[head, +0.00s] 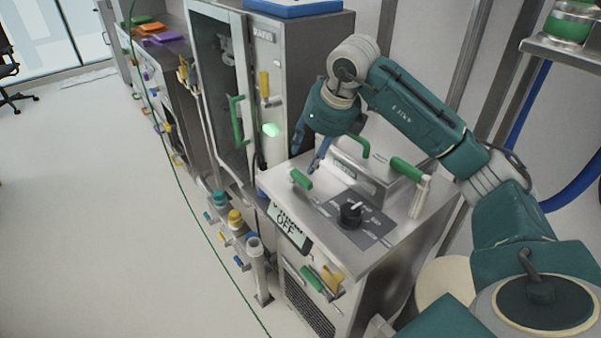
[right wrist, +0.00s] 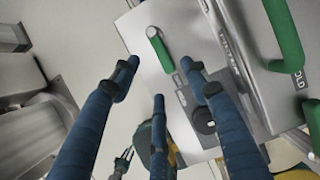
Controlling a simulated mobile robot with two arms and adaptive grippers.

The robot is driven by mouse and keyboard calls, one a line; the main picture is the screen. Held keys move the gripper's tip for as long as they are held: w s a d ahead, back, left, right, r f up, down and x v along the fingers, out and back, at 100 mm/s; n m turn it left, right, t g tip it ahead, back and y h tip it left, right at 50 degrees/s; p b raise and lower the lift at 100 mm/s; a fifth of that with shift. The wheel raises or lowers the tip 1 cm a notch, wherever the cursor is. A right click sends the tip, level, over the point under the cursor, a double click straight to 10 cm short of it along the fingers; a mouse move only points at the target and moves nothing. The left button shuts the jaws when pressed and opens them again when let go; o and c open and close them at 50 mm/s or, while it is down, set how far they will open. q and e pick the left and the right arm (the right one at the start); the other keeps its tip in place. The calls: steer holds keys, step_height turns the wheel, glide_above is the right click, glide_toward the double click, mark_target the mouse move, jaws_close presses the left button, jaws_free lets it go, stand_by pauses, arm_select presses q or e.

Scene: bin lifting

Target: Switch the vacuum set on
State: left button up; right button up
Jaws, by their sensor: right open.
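The vacuum set is a metal cabinet (head: 395,238) with a display (head: 287,227) that reads OFF. A black rotary knob (head: 351,214) sits on a dark plate on its top; it also shows in the right wrist view (right wrist: 203,121). A green lever (head: 301,179) stands near the top's left edge and shows in the right wrist view (right wrist: 159,49). My right gripper (head: 318,150) is open and empty above the top, near the lever and behind the knob. Its blue fingers (right wrist: 157,83) are apart in the right wrist view.
A raised metal box (head: 365,177) with green handles stands at the back of the top. A tall cabinet (head: 285,75) stands to the left. Valves with a yellow cap (head: 235,218) are below it. Open floor (head: 100,210) lies further left.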

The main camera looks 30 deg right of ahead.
mark_target(300, 177)
steer(key=p+x, duration=0.1)
steer(key=x, duration=0.9)
steer(key=shift+a+f, duration=0.15)
steer(key=shift+c, duration=0.5)
jaws_close()
